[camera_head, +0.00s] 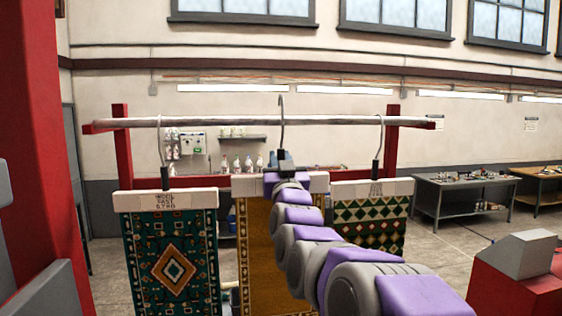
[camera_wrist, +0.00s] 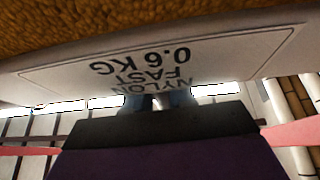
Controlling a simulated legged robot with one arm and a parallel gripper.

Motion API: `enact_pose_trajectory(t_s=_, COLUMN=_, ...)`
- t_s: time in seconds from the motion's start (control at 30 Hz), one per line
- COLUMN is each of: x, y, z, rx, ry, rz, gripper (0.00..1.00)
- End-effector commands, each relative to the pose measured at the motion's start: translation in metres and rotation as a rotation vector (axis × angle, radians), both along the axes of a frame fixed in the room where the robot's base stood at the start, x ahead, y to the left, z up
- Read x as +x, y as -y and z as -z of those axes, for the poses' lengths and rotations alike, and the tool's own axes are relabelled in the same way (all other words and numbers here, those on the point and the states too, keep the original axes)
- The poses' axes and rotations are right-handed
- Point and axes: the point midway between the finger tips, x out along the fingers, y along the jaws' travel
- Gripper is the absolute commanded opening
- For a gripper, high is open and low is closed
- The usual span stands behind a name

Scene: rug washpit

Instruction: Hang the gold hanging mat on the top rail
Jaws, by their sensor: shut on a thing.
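The gold hanging mat (camera_head: 255,250) hangs upright in the middle, partly hidden behind my arm. It has a white header bar (camera_head: 318,182) and a tall metal hook (camera_head: 282,122). The hook's curved top is above the top rail (camera_head: 225,121), and its stem crosses the rail in the picture; I cannot tell whether it is around the rail or in front of it. My gripper (camera_head: 284,160) is shut on the mat at its header, below the hook. In the wrist view, the gripper fingers (camera_wrist: 160,98) meet the white header bar (camera_wrist: 230,60), which is printed "NYLON FAST 0.6 KG".
A teal patterned mat (camera_head: 172,255) hangs from the rail on the left, and a green and cream diamond mat (camera_head: 370,220) on the right. Red posts (camera_head: 121,150) carry the rail. Workbenches (camera_head: 465,190) stand at the back right, and a red block (camera_head: 520,280) at the lower right.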

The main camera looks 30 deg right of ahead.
Motion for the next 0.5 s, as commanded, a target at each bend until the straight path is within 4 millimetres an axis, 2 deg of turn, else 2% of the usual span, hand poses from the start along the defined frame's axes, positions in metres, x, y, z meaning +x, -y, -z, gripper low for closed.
enact_pose_trajectory(t_s=0.5, x=0.018, y=0.005, z=0.000, rx=0.001, ry=0.001, rz=0.000, gripper=0.00)
